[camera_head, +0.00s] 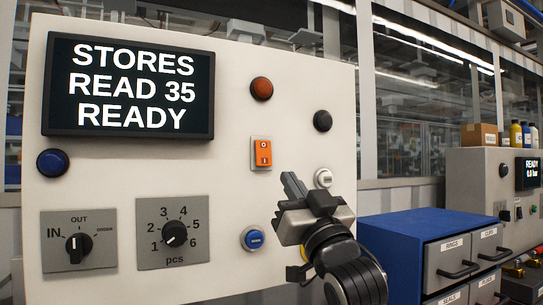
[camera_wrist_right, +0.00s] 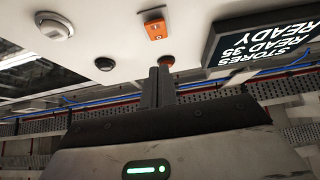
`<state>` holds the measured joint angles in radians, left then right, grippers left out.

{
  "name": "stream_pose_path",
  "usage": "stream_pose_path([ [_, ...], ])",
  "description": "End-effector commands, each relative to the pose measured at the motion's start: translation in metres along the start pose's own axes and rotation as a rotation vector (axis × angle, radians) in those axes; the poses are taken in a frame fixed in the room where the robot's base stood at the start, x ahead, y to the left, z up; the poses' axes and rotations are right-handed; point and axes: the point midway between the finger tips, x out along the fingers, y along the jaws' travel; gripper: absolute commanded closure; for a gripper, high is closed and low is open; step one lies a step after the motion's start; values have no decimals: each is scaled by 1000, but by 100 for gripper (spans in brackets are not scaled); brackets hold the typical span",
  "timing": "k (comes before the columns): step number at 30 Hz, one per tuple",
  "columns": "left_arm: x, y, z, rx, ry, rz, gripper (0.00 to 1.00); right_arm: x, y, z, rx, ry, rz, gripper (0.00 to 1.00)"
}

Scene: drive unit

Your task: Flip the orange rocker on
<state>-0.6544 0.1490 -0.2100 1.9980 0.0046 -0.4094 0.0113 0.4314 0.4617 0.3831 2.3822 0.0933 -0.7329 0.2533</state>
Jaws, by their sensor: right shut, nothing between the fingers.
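The orange rocker (camera_head: 263,153) is set in a small plate on the upright pale panel, with an O mark at its top and an I mark below. Which half is pressed in, I cannot tell. My right gripper (camera_head: 292,186) is shut and empty, below and a little right of the rocker in the head view, apparently clear of it. In the right wrist view the rocker (camera_wrist_right: 156,27) shows beyond the closed fingertips (camera_wrist_right: 161,72), with the panel seen upside down. My left gripper is not in view.
Near the rocker are a red-orange round lamp (camera_head: 261,89), a black knob (camera_head: 322,121), a white button (camera_head: 323,178) and a blue button (camera_head: 252,238). A screen (camera_head: 130,86) reads "STORES READ 35 READY". Two rotary selectors sit lower left. A blue drawer cabinet (camera_head: 395,240) stands right.

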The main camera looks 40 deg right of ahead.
Motion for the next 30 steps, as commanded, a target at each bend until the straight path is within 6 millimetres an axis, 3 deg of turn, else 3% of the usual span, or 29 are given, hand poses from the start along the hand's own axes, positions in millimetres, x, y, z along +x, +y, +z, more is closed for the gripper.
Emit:
stream_pose_path([
  [1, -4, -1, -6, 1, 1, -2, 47, 15, 0, -3, 0, -1, 1, 100],
  [6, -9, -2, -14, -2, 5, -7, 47, 51, 0, -3, 0, -1, 0, 100],
  [12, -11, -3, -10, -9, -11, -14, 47, 73, 0, 18, 1, -4, -1, 100],
  [30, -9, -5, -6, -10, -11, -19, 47, 80, 1, 31, -2, 8, 2, 100],
])
